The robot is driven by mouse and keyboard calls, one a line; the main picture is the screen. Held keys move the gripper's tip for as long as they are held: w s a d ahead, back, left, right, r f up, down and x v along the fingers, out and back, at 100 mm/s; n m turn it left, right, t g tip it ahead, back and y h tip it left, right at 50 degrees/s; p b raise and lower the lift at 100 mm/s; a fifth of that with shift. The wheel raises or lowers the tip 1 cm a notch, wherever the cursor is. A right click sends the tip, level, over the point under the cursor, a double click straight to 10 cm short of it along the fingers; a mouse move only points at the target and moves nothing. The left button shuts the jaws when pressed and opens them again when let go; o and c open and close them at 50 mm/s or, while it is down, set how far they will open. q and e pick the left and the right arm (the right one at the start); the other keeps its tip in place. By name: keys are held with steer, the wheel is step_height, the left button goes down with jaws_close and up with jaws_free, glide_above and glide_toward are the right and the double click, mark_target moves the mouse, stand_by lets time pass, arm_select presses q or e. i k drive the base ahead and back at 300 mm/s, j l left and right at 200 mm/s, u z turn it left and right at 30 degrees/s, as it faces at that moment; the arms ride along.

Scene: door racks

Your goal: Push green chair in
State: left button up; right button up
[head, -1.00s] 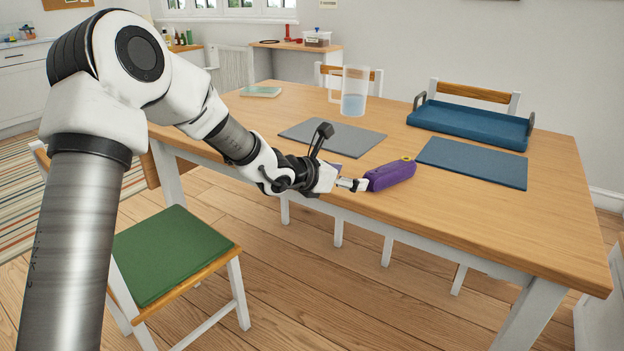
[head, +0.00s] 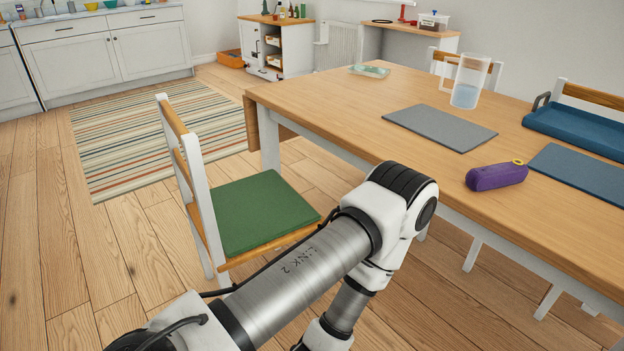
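The green chair has a white frame, a wooden top rail and a green seat pad (head: 262,210). It stands upright on the wood floor, left of the dining table (head: 330,105). Its backrest (head: 190,165) is on the side away from the table, and its seat faces the table edge. The whole backrest stands clear of the tabletop. One of my arms crosses in front of the chair's lower right side and hides part of its legs. Neither gripper shows in the head view.
On the table are a purple case (head: 497,176), a grey mat (head: 440,127), a clear pitcher (head: 467,82), a blue mat (head: 575,170) and a blue tray (head: 580,128). A striped rug (head: 140,140) lies behind the chair. The floor left of the chair is open.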

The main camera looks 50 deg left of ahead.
mark_target(237, 222)
steer(key=u, duration=2.05)
